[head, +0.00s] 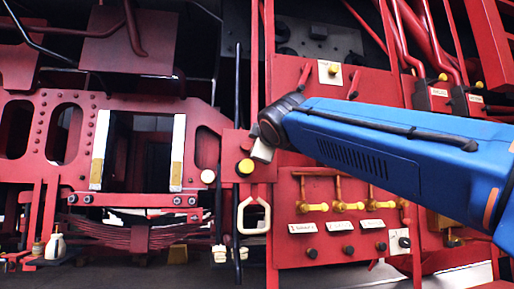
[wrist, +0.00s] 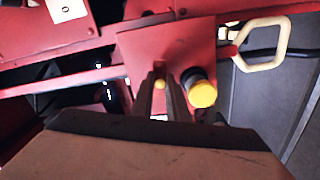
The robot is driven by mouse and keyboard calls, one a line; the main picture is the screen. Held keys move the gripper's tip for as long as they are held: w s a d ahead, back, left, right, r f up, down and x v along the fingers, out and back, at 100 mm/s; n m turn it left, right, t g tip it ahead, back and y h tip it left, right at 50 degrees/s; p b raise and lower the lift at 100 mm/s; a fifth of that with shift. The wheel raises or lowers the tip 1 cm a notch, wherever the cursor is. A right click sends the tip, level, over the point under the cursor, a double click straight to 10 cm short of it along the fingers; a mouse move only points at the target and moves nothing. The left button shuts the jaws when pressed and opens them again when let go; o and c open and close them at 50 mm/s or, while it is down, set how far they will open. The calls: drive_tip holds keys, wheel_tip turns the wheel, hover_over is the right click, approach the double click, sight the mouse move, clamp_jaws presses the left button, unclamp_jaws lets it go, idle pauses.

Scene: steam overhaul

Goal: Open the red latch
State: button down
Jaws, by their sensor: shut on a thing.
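My gripper (wrist: 164,84) is shut on a slim red piece with a small yellow end, which I take for the red latch (wrist: 160,72). Only a little of it shows between the two dark fingers. It is in front of a red plate (wrist: 150,47). A larger yellow knob (wrist: 203,93) on a dark stem is just right of the fingers. In the head view my gripper (head: 261,152) is at the same red plate (head: 233,142), up and right of the yellow knob (head: 245,167). The latch itself is hidden there.
A cream loop handle (head: 253,215) hangs below the plate. A red panel (head: 340,262) with several brass valves is to the right, under my arm. Red levers (head: 305,75) stand above. A rectangular opening (head: 143,150) lies left. A small white bottle (head: 55,243) stands lower left.

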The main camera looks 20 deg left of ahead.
idle(0.4)
drive_tip(key=c, duration=1.7)
unclamp_jaws()
drive_tip(key=v, duration=1.7)
drive_tip(key=shift+s, duration=0.25)
